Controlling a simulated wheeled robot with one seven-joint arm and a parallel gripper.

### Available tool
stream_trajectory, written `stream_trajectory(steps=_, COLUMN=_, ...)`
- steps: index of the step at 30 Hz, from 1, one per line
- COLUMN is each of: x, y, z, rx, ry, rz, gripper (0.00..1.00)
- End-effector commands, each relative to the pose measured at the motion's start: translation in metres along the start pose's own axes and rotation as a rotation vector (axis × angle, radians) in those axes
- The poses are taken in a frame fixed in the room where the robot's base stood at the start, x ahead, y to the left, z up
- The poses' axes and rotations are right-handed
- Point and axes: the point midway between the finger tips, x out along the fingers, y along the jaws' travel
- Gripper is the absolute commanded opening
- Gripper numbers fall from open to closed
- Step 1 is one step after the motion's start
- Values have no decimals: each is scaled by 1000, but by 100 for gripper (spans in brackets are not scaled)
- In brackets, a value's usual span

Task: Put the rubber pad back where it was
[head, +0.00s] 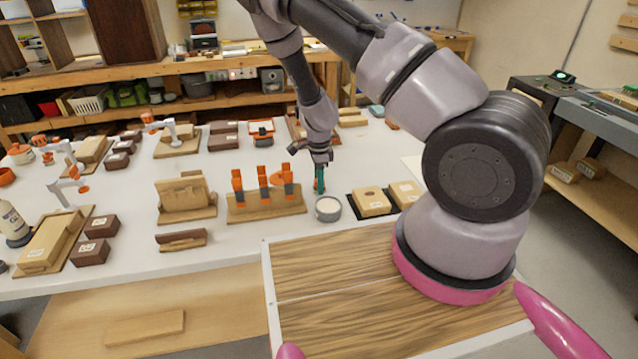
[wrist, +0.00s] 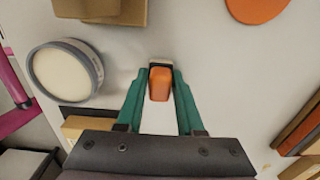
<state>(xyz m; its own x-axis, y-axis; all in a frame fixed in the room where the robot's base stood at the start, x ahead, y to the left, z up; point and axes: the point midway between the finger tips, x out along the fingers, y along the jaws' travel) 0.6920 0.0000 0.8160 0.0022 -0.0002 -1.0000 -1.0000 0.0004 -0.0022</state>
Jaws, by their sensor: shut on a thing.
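My gripper (wrist: 160,82) has its green fingers shut on a small orange piece (wrist: 160,86) with a dark and pale far end. I cannot tell from its look whether this piece is the rubber pad. In the head view my gripper (head: 319,180) points down, low over the white table, just right of the wooden stand with upright orange parts (head: 265,207) and behind the round tin (head: 328,214). The held piece is hidden there by the fingers. I cannot tell whether it touches the table. No other thing is clearly a rubber pad.
The tin (wrist: 66,70) stands close left in the wrist view. An orange disc (wrist: 258,8) lies at upper right. Wooden blocks on a dark mat (head: 371,202) are right of the tin. A wooden holder (head: 185,197) stands left of the stand. Bare white table (head: 350,150) lies behind my gripper.

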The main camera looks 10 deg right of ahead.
Motion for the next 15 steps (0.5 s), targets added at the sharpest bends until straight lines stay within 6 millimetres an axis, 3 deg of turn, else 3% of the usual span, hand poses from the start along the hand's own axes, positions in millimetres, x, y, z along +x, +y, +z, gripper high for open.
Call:
stream_trajectory(steps=6, x=2, y=0, z=0, rx=0, ry=0, rz=0, gripper=0)
stream_trajectory(steps=7, x=3, y=0, z=0, rx=0, ry=1, rz=0, gripper=40)
stream_trajectory(steps=9, x=3, y=0, z=0, rx=-1, ry=1, rz=0, gripper=66)
stream_trajectory(steps=15, x=2, y=0, z=0, rx=-1, ry=0, rz=0, gripper=66)
